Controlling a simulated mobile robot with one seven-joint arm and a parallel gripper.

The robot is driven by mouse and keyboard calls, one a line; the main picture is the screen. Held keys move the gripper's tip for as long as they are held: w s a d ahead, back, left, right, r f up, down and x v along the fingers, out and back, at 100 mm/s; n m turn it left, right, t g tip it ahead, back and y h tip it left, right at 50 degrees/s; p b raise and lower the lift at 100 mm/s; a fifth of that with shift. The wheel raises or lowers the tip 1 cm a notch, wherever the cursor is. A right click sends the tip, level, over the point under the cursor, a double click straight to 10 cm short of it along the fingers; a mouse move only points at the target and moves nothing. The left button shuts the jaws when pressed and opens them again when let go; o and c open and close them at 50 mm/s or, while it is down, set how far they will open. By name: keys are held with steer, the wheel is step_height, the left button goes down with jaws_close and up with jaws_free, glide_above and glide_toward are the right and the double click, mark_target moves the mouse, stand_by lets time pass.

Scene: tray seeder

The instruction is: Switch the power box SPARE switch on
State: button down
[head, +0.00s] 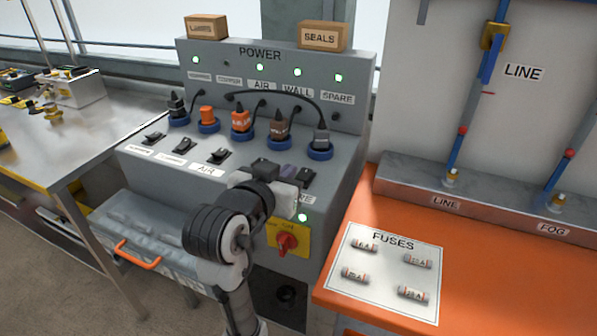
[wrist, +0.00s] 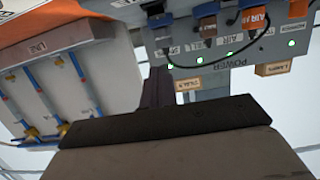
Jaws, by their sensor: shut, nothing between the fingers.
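The grey power box (head: 350,150) carries plugs on its sloped top and a row of black rocker switches in front. The SPARE switch (head: 307,176) is at the right end of the row, above a label partly hidden by my gripper. Its rocker position is too small to tell. The light (head: 338,77) above the upper SPARE label (head: 338,98) glows green. My gripper (head: 288,172) is shut and empty, just left of the SPARE switch and low over the row; contact cannot be told. In the wrist view its fingers (wrist: 157,85) point toward the box.
A red rotary knob (head: 286,243) sits on a yellow plate on the box front, below my gripper. An orange bench (head: 455,275) with a FUSES card (head: 385,303) is to the right. SEALS (head: 323,36) and LAMPS (head: 206,27) boxes stand on top.

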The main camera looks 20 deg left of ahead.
mark_target(298, 175)
steer(key=x, duration=0.6)
steer(key=shift+w+f, duration=0.1)
steer(key=shift+f, duration=0.05)
step_height(298, 175, down, 3)
steer(key=shift+f, duration=0.55)
